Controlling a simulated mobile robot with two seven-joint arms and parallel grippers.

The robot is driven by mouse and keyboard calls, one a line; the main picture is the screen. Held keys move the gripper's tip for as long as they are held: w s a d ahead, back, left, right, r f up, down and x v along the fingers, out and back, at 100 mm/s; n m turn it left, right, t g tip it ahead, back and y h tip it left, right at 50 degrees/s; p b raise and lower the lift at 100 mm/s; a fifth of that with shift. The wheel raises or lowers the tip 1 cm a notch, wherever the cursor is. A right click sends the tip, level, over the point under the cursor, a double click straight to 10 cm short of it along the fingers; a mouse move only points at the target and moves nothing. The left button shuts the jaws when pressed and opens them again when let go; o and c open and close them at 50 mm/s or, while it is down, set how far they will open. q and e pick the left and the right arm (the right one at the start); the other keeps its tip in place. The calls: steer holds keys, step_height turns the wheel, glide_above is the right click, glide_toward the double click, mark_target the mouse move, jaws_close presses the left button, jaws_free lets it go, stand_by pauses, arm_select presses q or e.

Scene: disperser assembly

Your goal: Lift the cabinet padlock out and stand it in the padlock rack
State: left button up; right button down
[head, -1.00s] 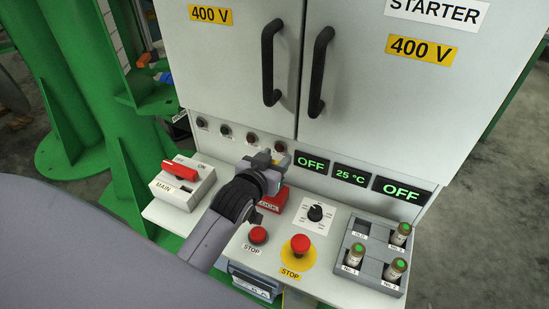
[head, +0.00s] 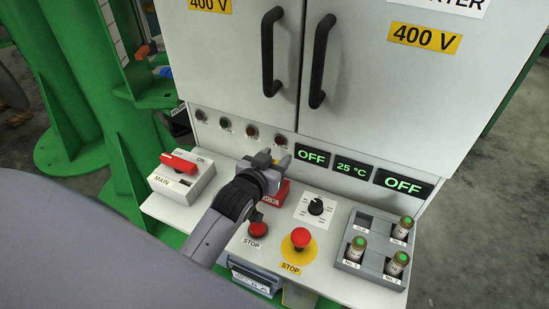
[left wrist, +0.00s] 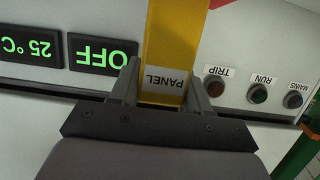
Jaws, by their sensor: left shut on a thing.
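My left gripper (head: 279,159) is over the back of the console shelf, in front of the cabinet's lower panel. In the left wrist view its fingers (left wrist: 165,88) are shut on a yellow padlock (left wrist: 174,45) labelled PANEL. The padlock's far end runs out of the top of that view. In the head view the gripper mostly hides it. A red block (head: 281,192), which may be the padlock rack, sits on the shelf just below the gripper. Its label is partly covered by my gripper. My right gripper is not in view.
The red MAIN switch (head: 181,162) stands left of my arm. A selector knob (head: 316,207), a red STOP button (head: 258,228) and an emergency stop (head: 300,238) are close in front and right. A grey holder (head: 362,222) with several cylinders is further right.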

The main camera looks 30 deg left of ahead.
arm_select(q)
steer(key=shift+f, duration=0.1)
steer(key=o, duration=1.2)
steer(key=shift+s, duration=0.1)
steer(key=v, duration=0.7)
